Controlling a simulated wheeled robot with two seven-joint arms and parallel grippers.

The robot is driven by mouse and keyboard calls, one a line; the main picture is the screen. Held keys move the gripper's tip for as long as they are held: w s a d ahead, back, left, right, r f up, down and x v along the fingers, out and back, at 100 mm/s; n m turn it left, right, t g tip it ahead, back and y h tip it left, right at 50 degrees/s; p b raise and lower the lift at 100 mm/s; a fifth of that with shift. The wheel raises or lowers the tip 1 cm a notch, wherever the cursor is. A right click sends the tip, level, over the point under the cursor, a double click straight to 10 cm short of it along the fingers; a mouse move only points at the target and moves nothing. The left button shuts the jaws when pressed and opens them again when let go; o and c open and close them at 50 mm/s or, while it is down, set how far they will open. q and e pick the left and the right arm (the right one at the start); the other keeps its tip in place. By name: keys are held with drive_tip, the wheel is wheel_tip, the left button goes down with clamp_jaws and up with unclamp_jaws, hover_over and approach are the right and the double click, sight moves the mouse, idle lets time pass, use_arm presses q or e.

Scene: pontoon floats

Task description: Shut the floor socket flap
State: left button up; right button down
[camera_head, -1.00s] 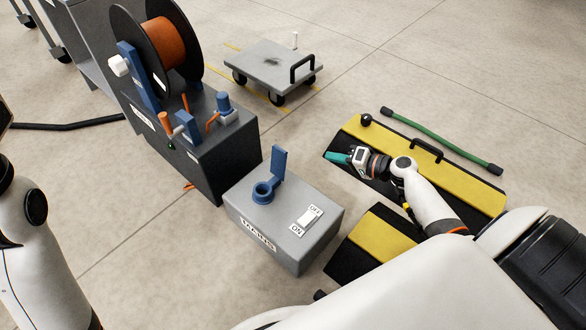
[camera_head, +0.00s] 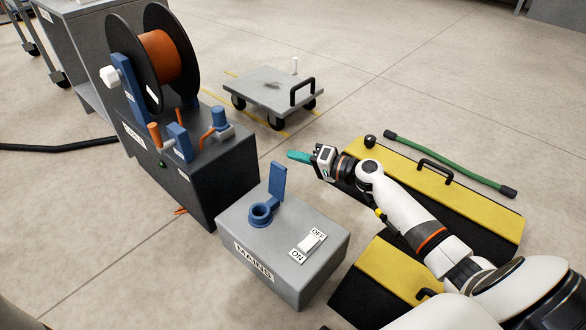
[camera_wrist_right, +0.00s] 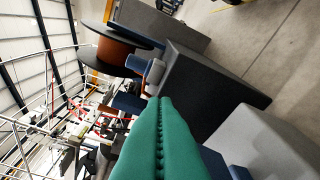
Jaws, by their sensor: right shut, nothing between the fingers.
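The floor socket is a blue round socket (camera_head: 261,213) on top of a grey box marked MAINS (camera_head: 285,242). Its blue flap (camera_head: 278,182) stands upright, open, at the back of the socket. My right gripper (camera_head: 297,157), with teal fingers, is shut and empty. It is in the air beyond and slightly right of the flap in the head view, apart from it. In the right wrist view the closed teal fingers (camera_wrist_right: 158,140) fill the lower middle, and a blue piece, perhaps the flap, shows beside them at the bottom. My left gripper is not in view.
A dark box with a cable reel (camera_head: 163,58) stands left of the grey box. A low trolley (camera_head: 272,92) is behind. Yellow-black cable ramps (camera_head: 470,197) and a green hose (camera_head: 445,163) lie on the right. An ON/OFF switch (camera_head: 309,243) sits near the socket.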

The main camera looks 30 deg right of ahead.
drive_tip(key=shift+s+a+f, duration=0.2)
drive_tip(key=shift+a, duration=0.3)
drive_tip(key=shift+s+a+f, duration=0.2)
drive_tip(key=shift+a, duration=0.25)
drive_tip(key=shift+a, duration=0.1)
drive_tip(key=shift+s+a+r+n, duration=0.1)
drive_tip(key=shift+a+r+n, duration=0.05)
drive_tip(key=shift+a+n, duration=0.15)
